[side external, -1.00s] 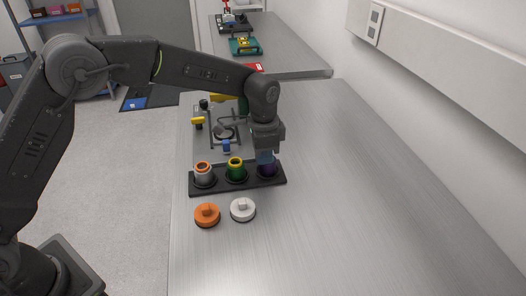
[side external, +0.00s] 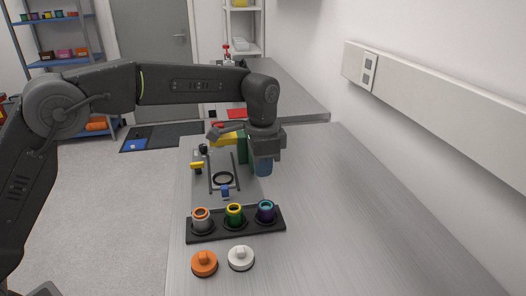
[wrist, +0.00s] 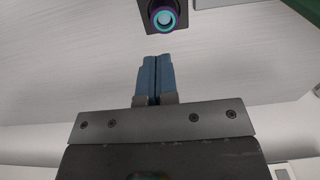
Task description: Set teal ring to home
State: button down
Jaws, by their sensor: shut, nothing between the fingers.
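The teal ring (side external: 265,203) tops a purple cylinder in the right-hand seat of a black rack (side external: 246,229). In the wrist view the teal ring (wrist: 165,18) shows at the top edge, around a pale opening, beyond my fingertips. My gripper (side external: 263,172) is shut and empty, held apart from the ring and behind it in the side view. Its blue fingers (wrist: 157,62) are pressed together in the wrist view. No place marked as home can be made out.
The rack also holds an orange-topped grey cylinder (side external: 201,221) and a yellow-topped green one (side external: 234,214). An orange knobbed disc (side external: 204,263) and a white one (side external: 240,258) lie in front. The bench's right side is clear.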

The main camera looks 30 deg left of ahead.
jog(key=shift+r, duration=2)
jog(key=s+a+r+n+t, duration=0.2)
jog(key=s+a+r, duration=0.25)
jog(key=s, duration=0.35)
jog(key=s+a+r+n+t, duration=0.1)
jog(key=s+a+r+n, duration=0.2)
jog(key=s+a, duration=0.3)
jog(key=s+a+f+n+t, duration=0.1)
jog(key=s+f+n, duration=0.1)
jog(key=s, duration=0.6)
jog(key=s+a+f+n+t, duration=0.1)
jog(key=s+f, duration=0.3)
jog(key=s, duration=0.4)
jog(key=shift+a+f+n, duration=0.4)
jog(key=shift+a+n, duration=0.1)
